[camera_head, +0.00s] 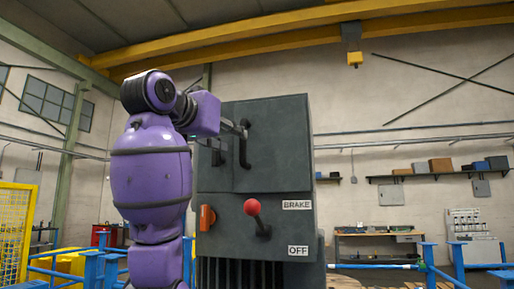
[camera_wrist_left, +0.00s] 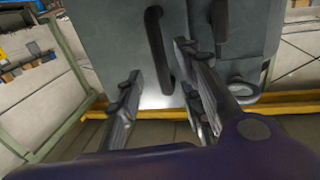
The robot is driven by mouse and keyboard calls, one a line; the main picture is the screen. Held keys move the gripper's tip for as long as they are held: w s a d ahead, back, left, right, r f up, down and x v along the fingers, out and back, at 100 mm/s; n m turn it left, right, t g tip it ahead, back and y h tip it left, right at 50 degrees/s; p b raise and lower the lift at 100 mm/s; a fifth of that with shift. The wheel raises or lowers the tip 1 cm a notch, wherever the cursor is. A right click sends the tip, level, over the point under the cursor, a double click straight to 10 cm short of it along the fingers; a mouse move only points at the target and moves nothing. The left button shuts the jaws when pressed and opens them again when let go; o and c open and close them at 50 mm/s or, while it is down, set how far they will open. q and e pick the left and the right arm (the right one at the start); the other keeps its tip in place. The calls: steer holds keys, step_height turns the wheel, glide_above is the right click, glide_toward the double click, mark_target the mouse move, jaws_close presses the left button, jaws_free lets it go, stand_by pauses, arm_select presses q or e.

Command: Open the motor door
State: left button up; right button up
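The dark grey motor cabinet (camera_head: 285,130) stands in the middle of the head view. Its upper front has a vertical seam, with a black bar handle (camera_head: 244,147) just right of it. My left gripper (camera_head: 232,128) is at this upper front, partly hidden by my purple arm. In the left wrist view, my gripper (camera_wrist_left: 157,68) has its fingers spread apart. A black bar handle (camera_wrist_left: 156,42) shows between them; I cannot tell whether they touch it. A second black handle (camera_wrist_left: 219,20) is to the right, outside the fingers. The door looks shut. My right gripper is not in view.
Below the doors, the cabinet carries a red-knobbed brake lever (camera_head: 253,208), an orange switch (camera_head: 207,217) and BRAKE and OFF labels. Blue railings (camera_head: 430,262) and a yellow mesh fence (camera_head: 15,230) stand around. A workbench (camera_head: 378,240) is at the back right.

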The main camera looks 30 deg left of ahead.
arm_select(q)
glide_above(243, 160)
steer(key=w, duration=0.1)
steer(key=shift+a+r, duration=0.3)
steer(key=shift+r, duration=0.1)
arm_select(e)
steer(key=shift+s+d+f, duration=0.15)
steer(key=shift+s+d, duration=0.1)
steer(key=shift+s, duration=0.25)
arm_select(q)
jaws_close()
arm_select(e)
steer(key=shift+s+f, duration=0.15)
